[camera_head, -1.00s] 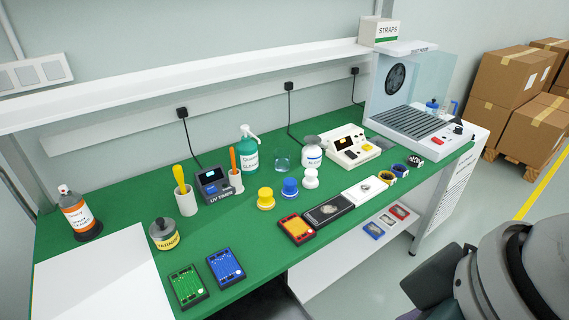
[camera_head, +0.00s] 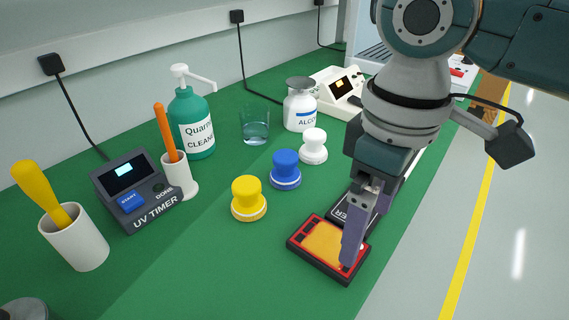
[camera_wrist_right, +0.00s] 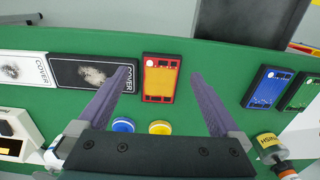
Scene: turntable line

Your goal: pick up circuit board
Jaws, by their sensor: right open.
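A circuit board with a red and orange face and a black rim (camera_head: 322,245) lies flat on the green bench mat. It also shows in the right wrist view (camera_wrist_right: 161,78), between and beyond my fingertips. My right gripper (camera_head: 352,240) hangs over the board's right end in the head view and hides part of it. In the right wrist view its two fingers (camera_wrist_right: 161,85) are spread wide with nothing between them. Blue (camera_wrist_right: 264,88) and green (camera_wrist_right: 302,93) boards lie to the right there. My left gripper is in neither current view.
A black cover box (camera_wrist_right: 90,75) lies beside the red board. Yellow (camera_head: 248,199), blue (camera_head: 286,170) and white (camera_head: 313,147) knobs stand behind it. A UV timer (camera_head: 135,190), cleaner bottle (camera_head: 191,120) and glass (camera_head: 255,126) stand farther back.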

